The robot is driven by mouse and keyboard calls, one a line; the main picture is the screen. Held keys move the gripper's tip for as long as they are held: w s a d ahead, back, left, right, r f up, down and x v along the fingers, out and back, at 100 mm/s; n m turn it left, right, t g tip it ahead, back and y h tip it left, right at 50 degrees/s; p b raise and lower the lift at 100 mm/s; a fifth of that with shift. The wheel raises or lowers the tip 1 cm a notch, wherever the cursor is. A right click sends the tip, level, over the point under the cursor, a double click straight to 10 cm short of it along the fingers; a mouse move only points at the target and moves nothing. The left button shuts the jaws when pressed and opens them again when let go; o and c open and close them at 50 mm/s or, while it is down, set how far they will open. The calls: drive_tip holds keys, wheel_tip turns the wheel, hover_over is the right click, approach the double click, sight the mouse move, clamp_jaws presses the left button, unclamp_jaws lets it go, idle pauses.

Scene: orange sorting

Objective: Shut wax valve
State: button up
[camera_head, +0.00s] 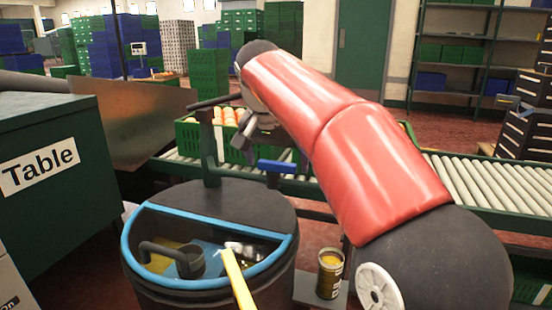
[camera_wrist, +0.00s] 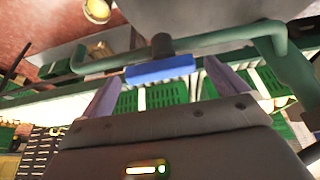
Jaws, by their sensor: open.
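The wax valve shows as a blue handle (camera_head: 277,166) on a dark pipe beside the black drum (camera_head: 215,200). In the wrist view the blue handle (camera_wrist: 160,69) hangs under a dark stem on a green pipe (camera_wrist: 225,35). My gripper (camera_wrist: 161,72) is open, its two fingers apart on either side of the handle's line. I cannot tell whether they touch the handle. In the head view my gripper (camera_head: 246,132) is partly hidden by my arm, up and left of the handle. An open can with yellow contents (camera_head: 330,274) stands below the valve.
The drum's half-open top, rimmed blue, holds a dark ladle-like piece (camera_head: 180,258) and a yellow stick (camera_head: 238,280). A green crate of oranges (camera_head: 187,137) sits on the roller conveyor (camera_head: 480,185) behind. A green Table box (camera_head: 60,200) stands left.

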drive_tip(key=c, duration=1)
drive_tip(key=shift+r, duration=0.1)
drive_tip(key=m+p, duration=0.3)
drive_tip(key=shift+a+r+g+h, duration=0.1)
drive_tip(key=shift+a+g+h, duration=0.05)
drive_tip(key=shift+g+h, duration=0.2)
drive_tip(key=m+p, duration=0.1)
drive_tip(key=m, duration=0.1)
drive_tip(key=m+g+h+p, duration=0.1)
drive_tip(key=m, duration=0.1)
drive_tip(key=shift+a+h, duration=0.2)
drive_tip(key=shift+h, duration=0.05)
drive_tip(key=m, duration=0.2)
drive_tip(key=m+g, duration=0.1)
drive_tip(key=m, duration=0.1)
drive_tip(key=m+g, duration=0.1)
drive_tip(key=m, duration=0.1)
drive_tip(key=shift+w+a+f+h+p, duration=0.1)
drive_tip(key=shift+a+f+h+p, duration=0.1)
drive_tip(key=shift+a+h+p, duration=0.1)
drive_tip(key=shift+w+m+g, duration=0.1)
drive_tip(key=shift+m+g, duration=0.95)
drive_tip(key=shift+m, duration=1.45)
